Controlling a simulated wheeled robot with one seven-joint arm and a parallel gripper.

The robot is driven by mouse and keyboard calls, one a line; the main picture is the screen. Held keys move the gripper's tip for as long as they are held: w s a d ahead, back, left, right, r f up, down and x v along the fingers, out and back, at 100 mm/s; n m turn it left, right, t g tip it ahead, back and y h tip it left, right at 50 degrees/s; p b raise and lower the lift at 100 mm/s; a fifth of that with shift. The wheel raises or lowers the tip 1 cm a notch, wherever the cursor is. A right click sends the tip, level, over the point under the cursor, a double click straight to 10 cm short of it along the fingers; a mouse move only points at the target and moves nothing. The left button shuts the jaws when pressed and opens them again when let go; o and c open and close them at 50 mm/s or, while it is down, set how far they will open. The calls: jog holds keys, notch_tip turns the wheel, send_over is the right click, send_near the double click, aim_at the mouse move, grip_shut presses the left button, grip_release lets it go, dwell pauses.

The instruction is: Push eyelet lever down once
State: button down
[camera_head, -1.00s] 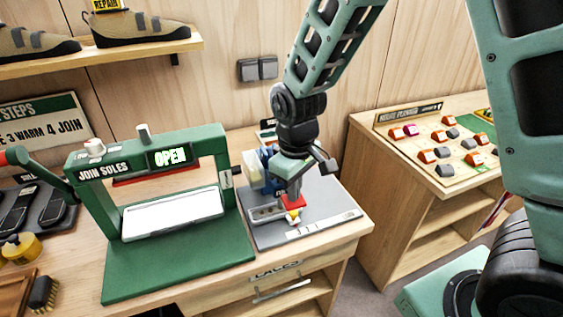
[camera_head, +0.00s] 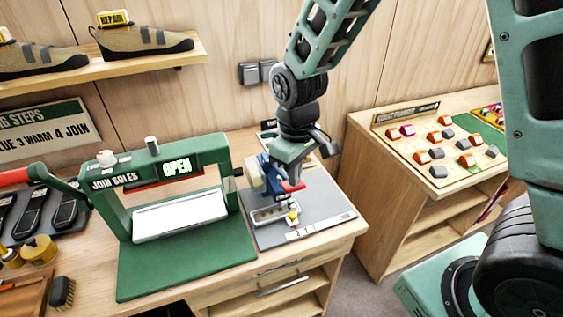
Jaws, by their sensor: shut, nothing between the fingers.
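The eyelet press (camera_head: 277,188) stands on a grey base plate (camera_head: 325,208) at the right end of the bench. Its body is blue and pale, and its red lever (camera_head: 292,187) sticks out toward the front. My gripper (camera_head: 291,178) points down at the press, with its fingertips close to or behind the red lever; it is shut and I see nothing held. Whether the fingers touch the lever I cannot tell. A small yellow and red piece (camera_head: 293,218) sits by a grey tray (camera_head: 272,212) below the lever.
The green sole-joining press (camera_head: 185,265), its sign reading OPEN, stands just left. A wooden table with a board of coloured holds (camera_head: 445,170) is at the right. Shoes (camera_head: 145,40) sit on a shelf (camera_head: 150,60) above. A brush (camera_head: 62,292) lies at the bench's left front.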

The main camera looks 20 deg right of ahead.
jog(key=shift+r+p, duration=2.2)
jog(key=shift+r, duration=0.7)
jog(key=shift+s+a+f+b, duration=0.15)
jog(key=shift+b, duration=0.15)
jog(key=s+a+f+n+b, duration=0.1)
jog(key=s+a+f+b, duration=0.1)
jog(key=s+b, duration=0.4)
jog(key=s+a+f+b, duration=0.2)
jog(key=s+a+b, duration=0.2)
jog(key=s, duration=0.9)
jog(key=shift+s+f+n+y+b, duration=0.2)
jog(key=shift+f+n+y+b, duration=0.15)
jog(key=shift+b, duration=0.6)
